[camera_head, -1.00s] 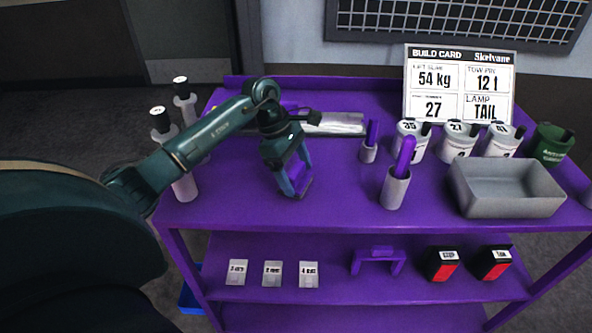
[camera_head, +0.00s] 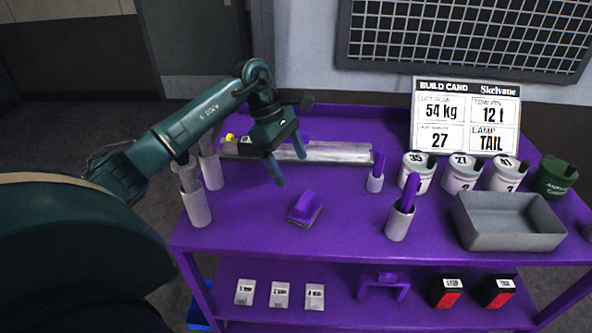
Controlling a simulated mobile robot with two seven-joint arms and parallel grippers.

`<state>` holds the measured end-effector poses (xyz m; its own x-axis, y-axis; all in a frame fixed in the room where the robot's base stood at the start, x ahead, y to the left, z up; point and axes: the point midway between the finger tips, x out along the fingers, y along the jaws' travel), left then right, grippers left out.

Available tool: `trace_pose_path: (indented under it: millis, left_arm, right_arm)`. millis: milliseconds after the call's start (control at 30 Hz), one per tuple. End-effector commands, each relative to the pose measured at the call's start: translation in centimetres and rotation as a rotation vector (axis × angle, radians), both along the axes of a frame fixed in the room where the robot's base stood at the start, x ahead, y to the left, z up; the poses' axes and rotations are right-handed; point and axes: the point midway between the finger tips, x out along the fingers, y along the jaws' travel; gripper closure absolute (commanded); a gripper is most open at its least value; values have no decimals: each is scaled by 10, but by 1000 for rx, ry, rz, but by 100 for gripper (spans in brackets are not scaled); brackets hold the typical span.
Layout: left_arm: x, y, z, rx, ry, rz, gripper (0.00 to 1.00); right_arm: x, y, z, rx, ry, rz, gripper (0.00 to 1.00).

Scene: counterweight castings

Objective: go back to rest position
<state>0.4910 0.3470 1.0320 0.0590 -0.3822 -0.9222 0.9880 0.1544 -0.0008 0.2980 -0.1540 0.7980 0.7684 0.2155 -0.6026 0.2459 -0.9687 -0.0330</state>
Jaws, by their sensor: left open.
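My left gripper (camera_head: 290,167) is in the head view, above the back left part of the purple table. It is open with two fingers pointing down and nothing between them. A small purple-handled block (camera_head: 303,209) sits on the table below and in front of it, apart from the fingers. A long grey rail (camera_head: 335,152) lies behind the gripper, which hides part of it. My right gripper is not in the frame.
Two bottles (camera_head: 196,208) stand at the table's left edge, close to my left arm. Purple-handled holders (camera_head: 399,222), numbered white pots (camera_head: 416,172), a green pot (camera_head: 553,178), a grey bin (camera_head: 510,222) and a build card (camera_head: 464,117) fill the right side. A lower shelf (camera_head: 335,310) holds small items.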

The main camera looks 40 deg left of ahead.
Motion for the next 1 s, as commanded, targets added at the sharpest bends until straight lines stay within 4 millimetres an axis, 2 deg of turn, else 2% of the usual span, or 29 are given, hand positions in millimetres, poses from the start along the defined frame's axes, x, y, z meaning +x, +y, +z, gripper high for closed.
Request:
trace_pose_path:
  millis: [133,633,733,767,867,1000]
  left_arm:
    - [-1,4,8,1,0,0,17]
    - [-1,3,7,0,0,1,17]
    - [0,-3,6,-19,-7,2,17]
    - [1,-9,4,-37,-13,3,17]
    - [7,-46,-1,-165,-60,24,17]
    - [14,-131,7,-517,-128,130,17]
  right_arm:
    - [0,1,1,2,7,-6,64]
    - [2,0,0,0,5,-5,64]
    - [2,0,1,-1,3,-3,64]
    - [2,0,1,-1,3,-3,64]
    - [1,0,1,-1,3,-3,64]
    - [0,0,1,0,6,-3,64]
